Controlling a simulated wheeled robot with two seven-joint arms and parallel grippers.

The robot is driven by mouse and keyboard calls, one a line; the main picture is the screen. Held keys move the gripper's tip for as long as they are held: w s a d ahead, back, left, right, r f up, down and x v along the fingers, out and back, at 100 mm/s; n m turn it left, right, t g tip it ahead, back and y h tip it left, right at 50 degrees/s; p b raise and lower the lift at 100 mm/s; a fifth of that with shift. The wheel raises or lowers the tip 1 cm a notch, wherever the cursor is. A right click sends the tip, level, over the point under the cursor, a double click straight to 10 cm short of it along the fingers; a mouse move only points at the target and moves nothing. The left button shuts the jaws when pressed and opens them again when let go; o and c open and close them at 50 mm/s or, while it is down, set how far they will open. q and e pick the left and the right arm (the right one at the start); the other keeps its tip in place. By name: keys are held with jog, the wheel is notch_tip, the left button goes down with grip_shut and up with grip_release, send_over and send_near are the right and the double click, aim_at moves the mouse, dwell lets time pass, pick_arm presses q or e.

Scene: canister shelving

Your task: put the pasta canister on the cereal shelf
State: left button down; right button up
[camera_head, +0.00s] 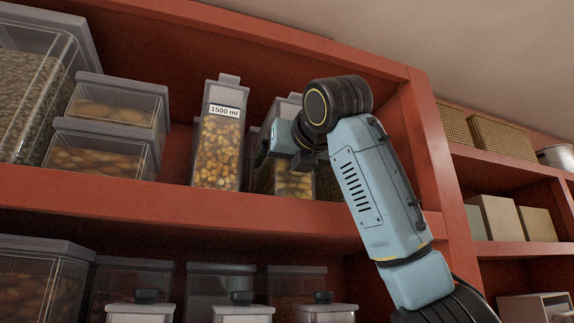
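My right arm comes in from the lower right and reaches up to the upper red shelf. Its gripper (285,150) is at the front of a clear canister with yellow-brown contents (292,183), partly covering it. I cannot tell whether the fingers are closed on this canister. Left of it, a tall clear canister labelled "1500 ml" (217,145) stands upright with yellow-brown pieces inside. I cannot tell for certain which one holds pasta, and no cereal label is readable. My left gripper is not in view.
Two stacked grey-lidded containers (105,135) and a large container (35,95) stand at the left of the upper shelf (200,215). Several lidded canisters (220,285) fill the shelf below. A red upright (430,150) stands right of the gripper, with baskets and boxes beyond.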

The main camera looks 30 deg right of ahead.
jog(key=b+v, duration=0.3)
jog(key=v, duration=0.8)
jog(key=shift+s+b, duration=0.3)
